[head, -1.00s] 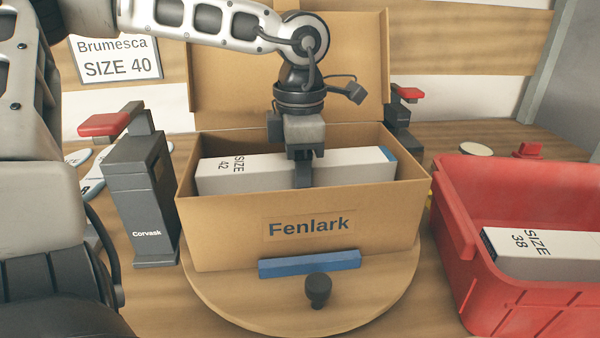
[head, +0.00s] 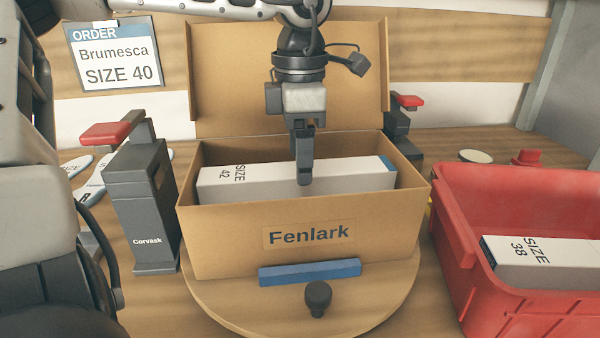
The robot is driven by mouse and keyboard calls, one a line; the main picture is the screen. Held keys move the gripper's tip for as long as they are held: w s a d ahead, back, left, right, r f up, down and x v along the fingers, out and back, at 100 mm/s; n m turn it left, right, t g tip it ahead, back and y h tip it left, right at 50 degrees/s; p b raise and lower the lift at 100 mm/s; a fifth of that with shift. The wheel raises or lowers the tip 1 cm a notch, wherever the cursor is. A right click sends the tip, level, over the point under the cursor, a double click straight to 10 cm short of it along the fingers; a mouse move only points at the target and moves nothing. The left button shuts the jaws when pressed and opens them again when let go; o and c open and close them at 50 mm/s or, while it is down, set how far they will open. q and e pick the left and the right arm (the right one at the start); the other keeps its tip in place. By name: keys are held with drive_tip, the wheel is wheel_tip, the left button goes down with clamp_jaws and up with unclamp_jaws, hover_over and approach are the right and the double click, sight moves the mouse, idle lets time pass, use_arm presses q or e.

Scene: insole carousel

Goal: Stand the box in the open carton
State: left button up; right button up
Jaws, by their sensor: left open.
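The open carton (head: 230,242), brown and labelled Fenlark, stands on a round wooden turntable (head: 375,310) with its lid up at the back. A white box (head: 350,172) marked SIZE 42, with a blue end, stands lengthwise inside the carton, its top near the rim; its lower part is hidden by the front wall. My left gripper (head: 304,180) is open and points down at the middle of the box, its fingertips overlapping the box in the picture. Whether they touch it I cannot tell. My right gripper is not in view.
A red crate (head: 455,220) at right holds another white box (head: 560,262) marked SIZE 38. A dark grey Corvask device (head: 140,205) stands left of the carton. A blue bar (head: 310,271) and black knob (head: 318,297) are in front. An order sign (head: 115,55) reads Brumesca SIZE 40.

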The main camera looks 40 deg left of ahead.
use_arm(q)
wheel_tip(320, 180, up, 7)
drive_tip(key=shift+f, duration=0.1)
idle(0.7)
